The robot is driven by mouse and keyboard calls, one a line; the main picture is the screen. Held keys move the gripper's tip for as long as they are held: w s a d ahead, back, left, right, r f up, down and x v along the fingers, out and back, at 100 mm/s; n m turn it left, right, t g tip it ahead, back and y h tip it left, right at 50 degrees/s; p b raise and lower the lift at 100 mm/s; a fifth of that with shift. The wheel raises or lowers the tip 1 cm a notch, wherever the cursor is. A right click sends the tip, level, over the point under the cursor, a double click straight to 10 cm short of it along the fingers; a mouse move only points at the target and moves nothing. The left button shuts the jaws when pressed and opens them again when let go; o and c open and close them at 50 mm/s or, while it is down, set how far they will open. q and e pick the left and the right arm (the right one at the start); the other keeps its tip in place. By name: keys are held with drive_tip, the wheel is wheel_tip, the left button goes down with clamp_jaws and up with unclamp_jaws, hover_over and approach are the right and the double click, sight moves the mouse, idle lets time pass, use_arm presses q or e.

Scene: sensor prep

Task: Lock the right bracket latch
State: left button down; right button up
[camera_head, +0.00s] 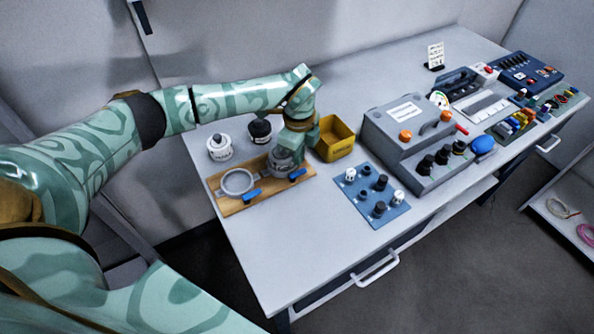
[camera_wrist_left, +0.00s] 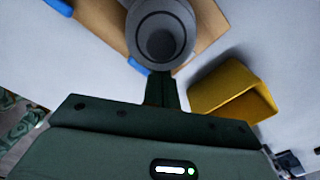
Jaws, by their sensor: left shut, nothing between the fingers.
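A wooden board (camera_head: 228,206) carries two ring brackets near the table's left end. The left bracket (camera_head: 238,183) is an empty grey ring with a blue latch (camera_head: 251,197) at its front. The right bracket holds a round grey sensor (camera_head: 281,164), and its blue latch (camera_head: 297,175) lies at its front right. My left gripper (camera_head: 294,154) is low over the right bracket and partly hides it. In the left wrist view the fingers (camera_wrist_left: 162,82) are shut and empty, close beside the sensor (camera_wrist_left: 160,30); I cannot tell whether they touch it. A blue latch (camera_wrist_left: 135,65) shows left of the fingertips.
A yellow bin (camera_head: 335,140) stands just right of the gripper. A white jar (camera_head: 219,147) and a black-topped jar (camera_head: 260,131) stand behind the board. A blue knob panel (camera_head: 372,210) and a grey control box (camera_head: 399,127) are to the right. The front left table is clear.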

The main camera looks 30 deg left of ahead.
use_arm(q)
drive_tip(key=shift+f, duration=0.55)
